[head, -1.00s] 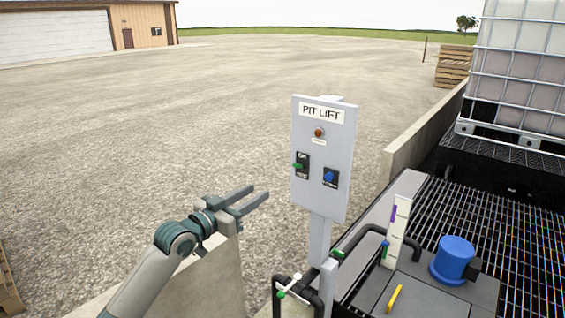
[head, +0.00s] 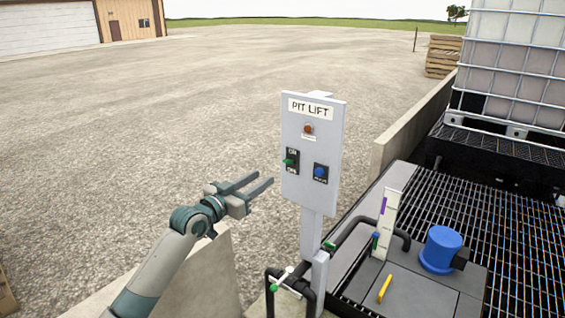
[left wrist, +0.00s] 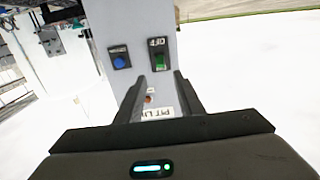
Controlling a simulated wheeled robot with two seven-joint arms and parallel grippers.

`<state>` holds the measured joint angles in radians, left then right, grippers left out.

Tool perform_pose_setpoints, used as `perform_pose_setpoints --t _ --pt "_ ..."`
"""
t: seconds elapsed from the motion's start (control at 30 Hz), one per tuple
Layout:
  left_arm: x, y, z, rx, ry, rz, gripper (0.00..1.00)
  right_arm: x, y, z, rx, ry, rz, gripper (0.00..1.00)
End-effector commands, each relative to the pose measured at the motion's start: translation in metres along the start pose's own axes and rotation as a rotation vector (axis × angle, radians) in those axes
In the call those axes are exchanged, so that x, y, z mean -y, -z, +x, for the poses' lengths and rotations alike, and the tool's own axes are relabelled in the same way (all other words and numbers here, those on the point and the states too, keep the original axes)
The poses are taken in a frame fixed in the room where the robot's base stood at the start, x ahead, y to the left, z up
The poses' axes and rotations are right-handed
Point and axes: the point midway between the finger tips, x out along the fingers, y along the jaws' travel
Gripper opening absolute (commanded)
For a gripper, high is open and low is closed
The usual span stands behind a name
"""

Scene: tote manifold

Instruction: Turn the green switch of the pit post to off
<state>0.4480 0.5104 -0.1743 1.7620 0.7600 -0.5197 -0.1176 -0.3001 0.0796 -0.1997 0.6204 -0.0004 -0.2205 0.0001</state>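The pit post is a grey panel (head: 311,190) on a pole, with a "PIT LIFT" sign (head: 311,108). Its green switch (head: 290,161) sits on a black plate at the panel's left, with small lettering above and below. The knob's exact setting is too small to tell. My left gripper (head: 264,181) is open and empty, just left of the panel and a little below the switch, apart from it. In the left wrist view, the panel appears upside down. The green switch (left wrist: 160,61) shows just beyond the gap between the open fingertips (left wrist: 159,77). My right gripper is out of view.
A blue knob (head: 320,172) is right of the switch, and a reddish lamp (head: 308,129) is above. Black pipes (head: 292,285) with valves stand below the post. A low concrete wall (head: 200,275) lies under my arm. Open gravel (head: 150,120) is left.

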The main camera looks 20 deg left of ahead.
Motion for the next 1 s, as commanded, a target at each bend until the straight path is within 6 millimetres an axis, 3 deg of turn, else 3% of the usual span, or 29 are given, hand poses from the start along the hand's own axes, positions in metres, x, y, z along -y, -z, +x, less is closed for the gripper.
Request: perform_pose_setpoints --t 0.2,0.6,1.0 --pt "0.000 0.003 0.038 0.000 0.000 -0.002 0.34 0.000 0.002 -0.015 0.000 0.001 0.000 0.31" --pt "0.000 0.001 0.096 0.001 -0.001 -0.001 0.34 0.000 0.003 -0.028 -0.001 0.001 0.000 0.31" --pt "0.000 0.000 0.116 0.000 0.000 -0.001 0.34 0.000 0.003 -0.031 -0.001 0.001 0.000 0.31"
